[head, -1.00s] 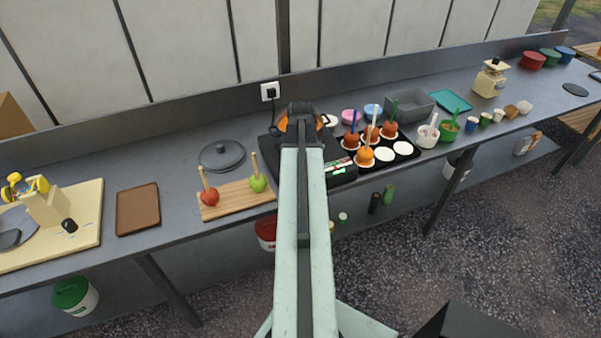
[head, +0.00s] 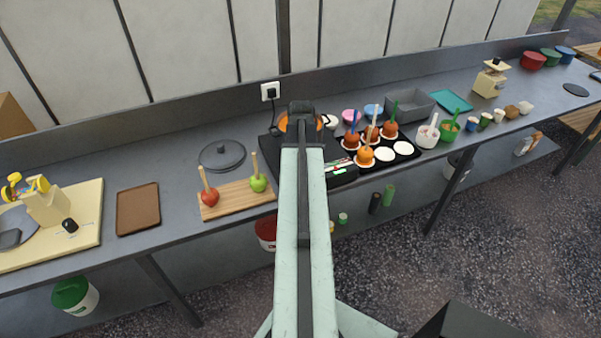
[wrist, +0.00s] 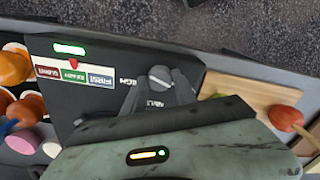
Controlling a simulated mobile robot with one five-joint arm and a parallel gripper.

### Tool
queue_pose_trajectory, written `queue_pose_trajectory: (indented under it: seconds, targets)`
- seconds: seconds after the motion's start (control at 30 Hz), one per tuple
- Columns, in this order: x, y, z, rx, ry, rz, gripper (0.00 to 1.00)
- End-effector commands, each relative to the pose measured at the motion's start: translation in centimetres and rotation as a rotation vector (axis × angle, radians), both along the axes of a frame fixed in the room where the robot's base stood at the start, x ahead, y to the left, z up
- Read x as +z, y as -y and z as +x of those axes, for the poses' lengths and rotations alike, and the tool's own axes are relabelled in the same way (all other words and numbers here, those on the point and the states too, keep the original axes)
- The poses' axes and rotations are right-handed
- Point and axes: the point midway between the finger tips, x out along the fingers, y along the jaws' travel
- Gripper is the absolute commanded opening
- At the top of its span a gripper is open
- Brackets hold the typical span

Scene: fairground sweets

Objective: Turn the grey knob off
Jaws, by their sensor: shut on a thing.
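The grey knob (wrist: 160,73) is round with a pale line across it, on the dark front panel of the cooker. In the wrist view my gripper (wrist: 158,82) has its two dark fingers on either side of the knob, shut on it. The panel (wrist: 115,62) beside it carries a lit green bar, a red pointer and red, green and blue labels. In the head view my arm hides the knob and fingers; the black cooker (head: 345,178) with an orange pan (head: 283,123) shows around it.
A wooden board (head: 228,204) with red and green apples on sticks lies left of the cooker. A black tray (head: 403,148) with coated apples stands to the right. A dark lid (head: 222,155) lies behind the board. A wall socket (head: 270,91) is behind.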

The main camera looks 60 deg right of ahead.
Motion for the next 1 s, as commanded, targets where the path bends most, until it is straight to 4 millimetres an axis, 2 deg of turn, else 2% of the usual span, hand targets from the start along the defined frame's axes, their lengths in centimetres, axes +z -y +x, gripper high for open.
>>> queue_pose_trajectory:
  seconds: [0.1,0.13,0.2,0.5,0.63,1.0]
  targets:
    - [0.0,0.0,0.1,0.001,0.003,0.0,0.0]
    - [0.0,0.0,0.1,0.001,0.003,-0.001,0.42]
    - [0.0,0.0,0.1,0.001,0.003,-0.001,0.55]
    - [0.1,0.0,0.0,-0.001,0.001,0.0,0.55]
    - [1.0,0.0,0.0,-0.001,0.0,0.0,0.55]
    - [7.2,0.0,0.1,-0.001,0.001,0.0,0.55]
